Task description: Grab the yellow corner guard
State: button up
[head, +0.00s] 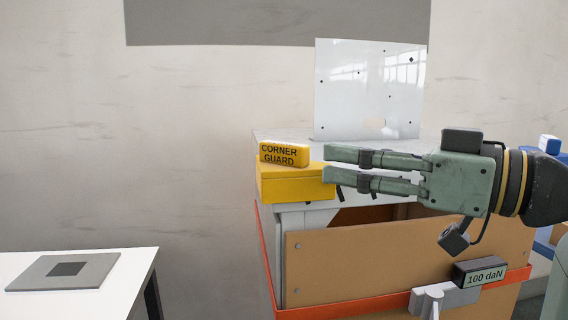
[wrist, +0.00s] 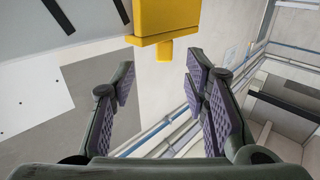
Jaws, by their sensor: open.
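The yellow corner guard (head: 290,188) is a block at the left front corner of the light grey top of a brown-panelled unit. A smaller yellow piece lettered "CORNER GUARD" (head: 284,154) sits on top of it. In the wrist view the yellow block (wrist: 180,18) is at the top edge, partly cut off, with a small yellow piece (wrist: 165,50) below it. My gripper (head: 328,163) comes from the right, open and empty. Its fingertips are close to the block's right end; the lower one overlaps it in the picture. In the wrist view the space between the fingertips (wrist: 158,85) is empty.
A glossy white panel (head: 368,90) stands upright behind my gripper. An orange-red rail (head: 405,300) runs round the unit, with a "100 daN" box (head: 479,273) at the front. A white table (head: 85,290) with a grey plate (head: 64,271) stands at the lower left.

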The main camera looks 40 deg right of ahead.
aim_at(307, 149)
jog(key=x, duration=0.3)
jog(key=shift+w+a, duration=0.15)
jog(key=x, duration=0.1)
jog(key=p+x, duration=0.1)
jog(key=x, duration=0.1)
jog(key=p+x, duration=0.1)
jog(key=x, duration=0.1)
jog(key=shift+a+r, duration=0.15)
jog(key=shift+r, duration=0.2)
jog(key=shift+w, duration=0.2)
jog(key=shift+c, duration=0.3)
grip_shut()
